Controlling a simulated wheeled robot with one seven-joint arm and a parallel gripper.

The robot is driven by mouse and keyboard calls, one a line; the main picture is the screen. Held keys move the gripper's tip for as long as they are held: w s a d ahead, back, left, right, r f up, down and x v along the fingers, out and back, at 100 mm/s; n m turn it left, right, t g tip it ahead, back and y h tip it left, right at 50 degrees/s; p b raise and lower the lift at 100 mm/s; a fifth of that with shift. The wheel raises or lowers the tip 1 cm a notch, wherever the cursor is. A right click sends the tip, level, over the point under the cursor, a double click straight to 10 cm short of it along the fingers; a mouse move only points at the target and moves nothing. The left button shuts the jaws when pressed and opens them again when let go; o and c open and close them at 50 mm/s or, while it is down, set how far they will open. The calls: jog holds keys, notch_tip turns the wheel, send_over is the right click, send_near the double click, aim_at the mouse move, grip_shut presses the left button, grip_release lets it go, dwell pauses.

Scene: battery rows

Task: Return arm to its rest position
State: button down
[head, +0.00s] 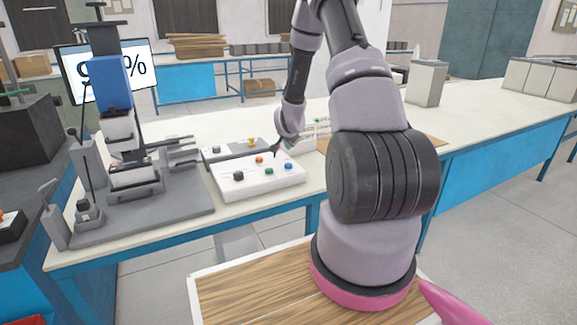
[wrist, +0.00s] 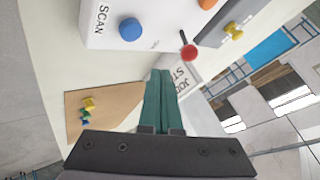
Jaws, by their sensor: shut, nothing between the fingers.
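My arm rises from its base at the front of the head view and bends over toward the bench. My gripper (head: 276,153) points down just above or beside a white button box (head: 235,189); the head view does not show whether it touches. In the wrist view my gripper (wrist: 160,73) has its two green fingers together, with nothing between them. The white box there (wrist: 108,32) carries the word SCAN, a blue button (wrist: 130,29) and an orange button (wrist: 207,3). A red ball on a thin stalk (wrist: 190,52) is beyond the fingertips.
A grey press-like machine (head: 125,165) stands left of the box, with a monitor (head: 78,62) behind. A grey panel with a yellow knob (head: 251,142) lies behind the box. A brown board (wrist: 125,102) holds small coloured pieces.

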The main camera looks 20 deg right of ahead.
jog(key=shift+r, duration=0.1)
jog(key=s+a+r+n+y, duration=0.1)
jog(key=s+a+r, duration=0.2)
jog(key=r, duration=0.5)
jog(key=s+a+r+n+y, duration=0.1)
jog(key=s+a+r+n, duration=0.2)
jog(key=r, duration=0.6)
jog(key=s+a+r+y, duration=0.1)
jog(key=s+a+r, duration=0.25)
jog(key=r, duration=0.45)
jog(key=s+a+r+n, duration=0.1)
jog(key=s+a+r, duration=0.1)
jog(key=s, duration=0.6)
jog(key=s+a+r+n+g+y, duration=0.1)
jog(key=s+a+r+n, duration=0.1)
jog(key=s+r, duration=0.3)
jog(key=s+a+r+n+y, duration=0.1)
jog(key=s+a+r, duration=0.3)
jog(key=s, duration=0.9)
jog(key=shift+s+r+n, duration=0.15)
jog(key=shift+s+n, duration=0.05)
jog(key=shift+n, duration=0.5)
